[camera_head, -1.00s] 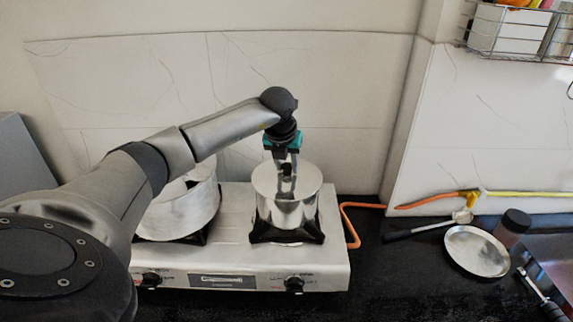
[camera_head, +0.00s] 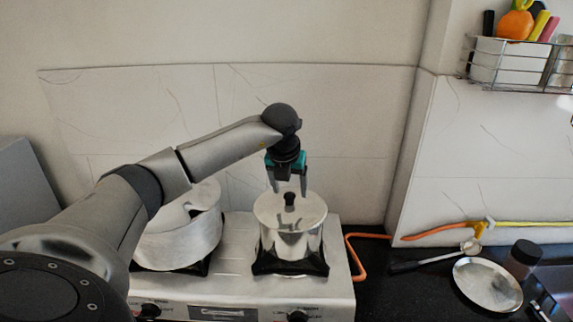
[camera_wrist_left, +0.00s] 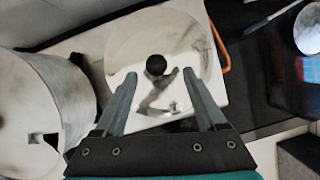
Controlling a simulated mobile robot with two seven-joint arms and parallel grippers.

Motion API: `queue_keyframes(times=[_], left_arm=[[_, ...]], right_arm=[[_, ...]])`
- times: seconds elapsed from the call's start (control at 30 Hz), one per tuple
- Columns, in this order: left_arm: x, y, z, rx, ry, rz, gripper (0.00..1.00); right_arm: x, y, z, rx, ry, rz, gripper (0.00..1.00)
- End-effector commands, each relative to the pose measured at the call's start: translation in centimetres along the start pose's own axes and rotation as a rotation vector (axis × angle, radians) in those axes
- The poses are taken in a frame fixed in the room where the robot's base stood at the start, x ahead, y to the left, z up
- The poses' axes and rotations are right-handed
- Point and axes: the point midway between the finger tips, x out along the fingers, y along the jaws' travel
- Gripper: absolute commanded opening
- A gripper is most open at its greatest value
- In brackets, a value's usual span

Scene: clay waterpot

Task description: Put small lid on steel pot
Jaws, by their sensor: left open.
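The small lid (camera_head: 279,213), shiny with a black knob, lies on top of the steel pot (camera_head: 290,240), covering its mouth. The pot stands upright on the right burner. My left gripper (camera_head: 289,190) is open just above the lid, its fingers on either side of the knob and apart from it. In the left wrist view the lid (camera_wrist_left: 185,60) shows with its dark knob between and beyond the two open fingertips (camera_wrist_left: 160,75). My right gripper is in neither view.
A larger pot (camera_head: 180,243) stands on the left burner of the steel stove (camera_head: 232,285), partly behind my left arm. A round metal plate (camera_head: 487,285), a dark-lidded jar (camera_head: 522,258) and an orange hose (camera_head: 352,262) lie to the right. A wire basket (camera_head: 520,62) hangs at upper right.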

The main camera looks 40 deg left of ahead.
Motion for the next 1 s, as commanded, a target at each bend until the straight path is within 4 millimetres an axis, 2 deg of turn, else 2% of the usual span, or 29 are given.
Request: queue_keyframes(times=[0.03, 0.2, 0.43, 0.63, 1.0], left_arm=[[-1.4, 0.0, 0.1, 0.002, -0.008, -0.001, 0.73], [-5.6, -0.1, 0.1, 0.002, -0.008, -0.003, 0.73], [-9.8, -0.1, 0.1, 0.002, -0.007, -0.003, 0.73], [-11.3, -0.1, 0.0, 0.001, -0.004, -0.003, 0.73], [-11.4, -0.1, 0.0, 0.001, -0.003, -0.002, 0.73]], right_arm=[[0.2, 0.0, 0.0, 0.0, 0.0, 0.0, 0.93], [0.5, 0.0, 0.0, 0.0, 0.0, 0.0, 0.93], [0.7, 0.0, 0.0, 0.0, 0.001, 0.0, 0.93], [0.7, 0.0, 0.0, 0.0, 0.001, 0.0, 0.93], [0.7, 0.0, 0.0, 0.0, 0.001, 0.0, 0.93]])
